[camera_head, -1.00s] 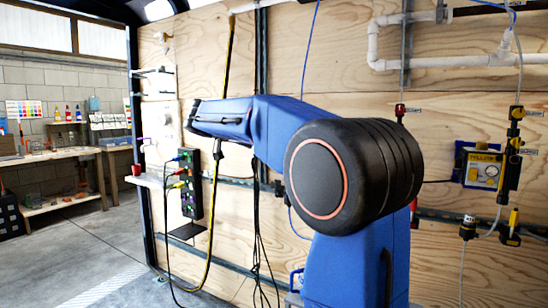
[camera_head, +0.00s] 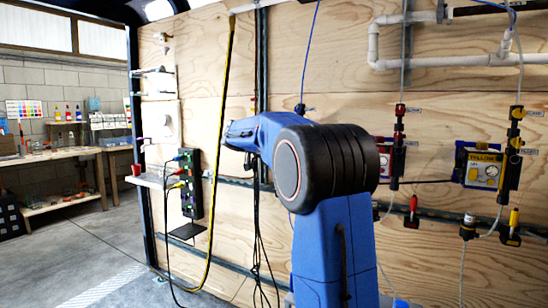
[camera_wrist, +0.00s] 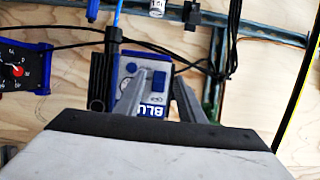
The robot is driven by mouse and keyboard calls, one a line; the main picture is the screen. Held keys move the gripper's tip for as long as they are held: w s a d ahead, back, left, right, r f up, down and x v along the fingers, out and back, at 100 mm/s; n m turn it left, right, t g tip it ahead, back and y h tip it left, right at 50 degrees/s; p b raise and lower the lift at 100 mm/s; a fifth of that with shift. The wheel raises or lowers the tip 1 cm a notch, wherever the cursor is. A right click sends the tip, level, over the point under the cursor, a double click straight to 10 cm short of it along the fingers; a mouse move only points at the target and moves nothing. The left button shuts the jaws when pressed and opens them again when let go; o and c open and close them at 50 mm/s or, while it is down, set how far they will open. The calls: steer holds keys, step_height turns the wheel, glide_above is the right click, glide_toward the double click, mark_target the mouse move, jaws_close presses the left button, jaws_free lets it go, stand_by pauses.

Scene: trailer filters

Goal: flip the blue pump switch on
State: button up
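The blue pump box (camera_wrist: 152,64), with white "BLU" lettering seen upside down, is on the plywood wall in the wrist view. A blue rectangular piece (camera_wrist: 159,81), which looks like its switch, shows on the pale panel. A small round blue knob (camera_wrist: 131,68) is beside it. My gripper (camera_wrist: 160,77) reaches over the box with its two grey fingers apart, one on each side of the blue piece. I cannot tell whether the fingers touch the panel. In the head view my arm hides the blue pump and my gripper.
A yellow pump box (camera_head: 482,170) and a partly hidden red pump box (camera_head: 384,158) hang on the wall at right. A power strip (camera_head: 189,183) with plugs is at left. Dark cables (camera_wrist: 200,62) cross the wall near the blue box. White pipes (camera_head: 440,62) run above.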

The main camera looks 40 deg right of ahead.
steer(key=shift+d+f, duration=0.1)
steer(key=shift+d, duration=0.15)
steer(key=shift+c, duration=0.6)
jaws_close()
steer(key=shift+f, duration=0.1)
steer(key=shift+f+t+h, duration=0.2)
steer(key=shift+t+h, duration=0.1)
steer(key=shift+h, duration=0.35)
steer(key=shift+f+t+h, duration=0.2)
steer(key=shift+t+h, duration=0.1)
steer(key=shift+h, duration=0.35)
